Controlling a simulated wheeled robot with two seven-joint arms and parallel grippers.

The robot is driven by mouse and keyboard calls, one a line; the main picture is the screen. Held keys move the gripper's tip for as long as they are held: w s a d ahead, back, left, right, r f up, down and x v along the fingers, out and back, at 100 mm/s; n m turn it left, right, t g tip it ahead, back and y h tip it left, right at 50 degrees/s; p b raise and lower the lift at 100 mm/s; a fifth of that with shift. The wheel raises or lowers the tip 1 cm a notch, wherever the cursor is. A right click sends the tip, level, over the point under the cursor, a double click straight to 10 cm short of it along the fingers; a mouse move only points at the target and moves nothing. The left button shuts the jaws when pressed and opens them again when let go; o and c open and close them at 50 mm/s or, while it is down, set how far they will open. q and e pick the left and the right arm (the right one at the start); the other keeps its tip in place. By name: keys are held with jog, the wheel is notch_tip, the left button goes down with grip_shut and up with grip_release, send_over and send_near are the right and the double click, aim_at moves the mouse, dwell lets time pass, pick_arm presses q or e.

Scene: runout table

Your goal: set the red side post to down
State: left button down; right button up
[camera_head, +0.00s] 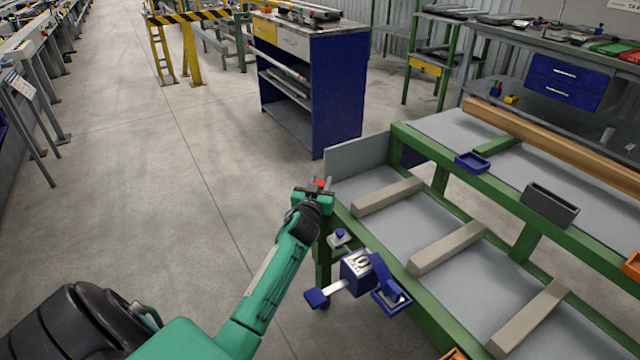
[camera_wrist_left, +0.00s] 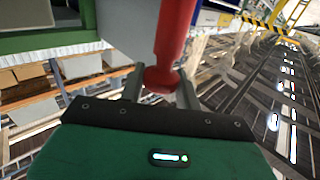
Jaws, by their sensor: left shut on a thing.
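The red side post (camera_head: 320,184) shows as a small red piece at the near left corner of the green runout table (camera_head: 399,137). In the left wrist view the red post (camera_wrist_left: 174,40) is a round bar with a wider rounded end between the fingers. My left gripper (camera_head: 318,187) is shut on the red post, and its fingers show on both sides of it in the left wrist view (camera_wrist_left: 160,85). Most of the post is hidden by the gripper in the head view. My right gripper is not in view.
A blue clamp-like device (camera_head: 357,273) with arms sticks out from the table's near side, close to my left forearm. Beige bars (camera_head: 447,247) lie across the grey table bed. A blue cabinet (camera_head: 335,95) stands behind.

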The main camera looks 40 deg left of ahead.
pick_arm(q)
jog(key=c, duration=1)
grip_release()
jog(key=shift+f, duration=0.3)
jog(key=shift+r, duration=0.1)
jog(key=v, duration=1.4)
jog(key=shift+p, duration=0.45)
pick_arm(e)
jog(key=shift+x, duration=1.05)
pick_arm(q)
jog(key=shift+w, duration=0.1)
